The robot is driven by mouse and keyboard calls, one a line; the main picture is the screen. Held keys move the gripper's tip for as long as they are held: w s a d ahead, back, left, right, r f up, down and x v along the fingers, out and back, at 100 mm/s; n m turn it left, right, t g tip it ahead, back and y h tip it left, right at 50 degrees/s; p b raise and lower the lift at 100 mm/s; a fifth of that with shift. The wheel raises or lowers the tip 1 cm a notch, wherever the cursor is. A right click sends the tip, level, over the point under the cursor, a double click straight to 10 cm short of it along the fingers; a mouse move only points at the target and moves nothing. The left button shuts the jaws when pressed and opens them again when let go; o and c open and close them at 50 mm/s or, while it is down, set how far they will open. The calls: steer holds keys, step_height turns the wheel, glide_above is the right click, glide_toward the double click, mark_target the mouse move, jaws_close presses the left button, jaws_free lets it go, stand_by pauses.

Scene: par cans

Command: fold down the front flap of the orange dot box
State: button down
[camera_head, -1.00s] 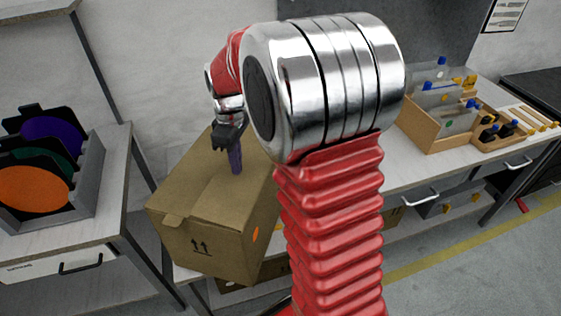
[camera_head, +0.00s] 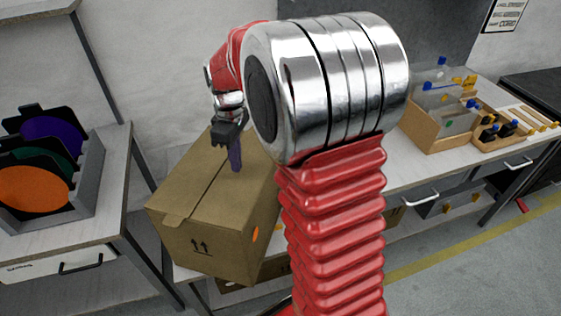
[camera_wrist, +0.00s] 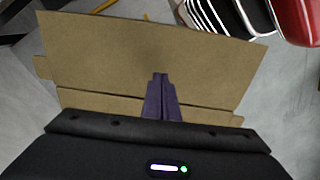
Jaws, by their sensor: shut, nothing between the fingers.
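The orange dot box (camera_head: 205,250) is a brown cardboard box on the bench, turned at an angle, with two up arrows on its front. The orange dot (camera_head: 255,233) is on its right side. Its top flaps (camera_head: 185,192) lie about flat, with a seam between them; a small tab shows at the front edge. In the wrist view the brown top (camera_wrist: 150,45) fills the middle, with a seam crossing it. My gripper (camera_head: 236,168) is shut and empty, its purple fingers pointing down at the top; it also shows in the wrist view (camera_wrist: 160,76). Contact is unclear.
A grey rack (camera_head: 90,190) with purple, green and orange discs stands on the left table. Wooden trays (camera_head: 440,130) with small blue- and yellow-topped items stand on the bench at right. My own arm hides the bench behind the box's right side.

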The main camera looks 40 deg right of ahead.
mark_target(238, 175)
steer(key=shift+r, duration=0.55)
steer(key=shift+r, duration=0.1)
step_height(238, 175, up, 9)
stand_by(0.8)
stand_by(0.5)
steer(key=s+a+m+t, duration=0.3)
steer(key=s+a+m, duration=0.1)
steer(key=s, duration=0.6)
steer(key=s+a+m+t, duration=0.2)
steer(key=s+a+m, duration=0.2)
steer(key=s, duration=0.7)
steer(key=shift+s+a+t, duration=0.15)
steer(key=shift+a+t, duration=0.25)
steer(key=shift+a, duration=0.05)
